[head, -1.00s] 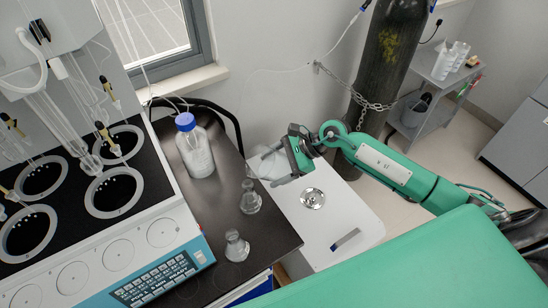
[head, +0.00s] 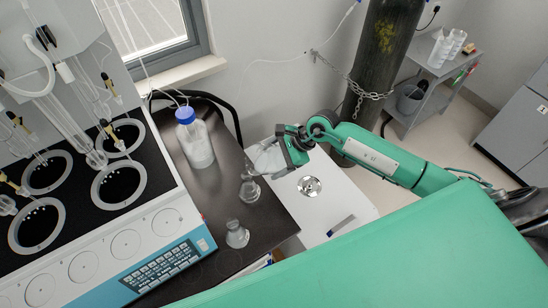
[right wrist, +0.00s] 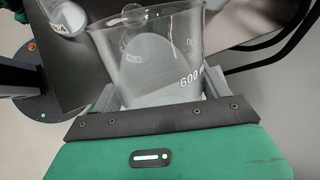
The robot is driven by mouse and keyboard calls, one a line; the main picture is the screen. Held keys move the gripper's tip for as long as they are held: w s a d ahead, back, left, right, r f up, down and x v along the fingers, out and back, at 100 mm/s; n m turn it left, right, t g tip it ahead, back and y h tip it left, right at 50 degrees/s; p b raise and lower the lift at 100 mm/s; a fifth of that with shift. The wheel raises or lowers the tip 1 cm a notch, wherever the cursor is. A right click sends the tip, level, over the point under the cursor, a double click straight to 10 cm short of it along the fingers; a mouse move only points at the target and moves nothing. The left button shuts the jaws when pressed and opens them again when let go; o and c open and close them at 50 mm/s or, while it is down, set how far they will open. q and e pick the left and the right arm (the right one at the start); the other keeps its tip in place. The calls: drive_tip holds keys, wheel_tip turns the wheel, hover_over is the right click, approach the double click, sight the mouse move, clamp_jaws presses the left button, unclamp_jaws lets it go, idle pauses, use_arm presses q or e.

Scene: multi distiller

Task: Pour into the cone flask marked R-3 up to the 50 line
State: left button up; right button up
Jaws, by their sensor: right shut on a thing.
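My right gripper (head: 283,150) is shut on a clear glass beaker (head: 264,159), which seems to lean left over the dark bench edge. In the right wrist view the beaker (right wrist: 150,65) fills the jaws and shows a "600" marking; I cannot tell its liquid level. A cone flask (head: 250,190) stands on the bench just below the beaker's mouth in the head view. A second cone flask (head: 237,236) stands nearer. Their labels are unreadable in the head view. A flask with a partly visible label (right wrist: 66,16) shows at upper left in the wrist view. My left gripper is not in view.
A blue-capped bottle (head: 195,140) with tubing stands behind the flasks. The distiller (head: 165,262) with its round wells fills the left. A white table (head: 345,205) with a round metal piece (head: 309,187) lies to the right. A chained gas cylinder (head: 376,65) stands behind.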

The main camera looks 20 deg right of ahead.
drive_tip(key=shift+r, duration=0.2)
drive_tip(key=shift+r+h+p, duration=0.3)
drive_tip(key=shift+h+p, duration=0.1)
drive_tip(key=shift+p, duration=0.05)
idle(0.3)
drive_tip(key=shift+r+h, duration=0.2)
drive_tip(key=shift+h, duration=0.2)
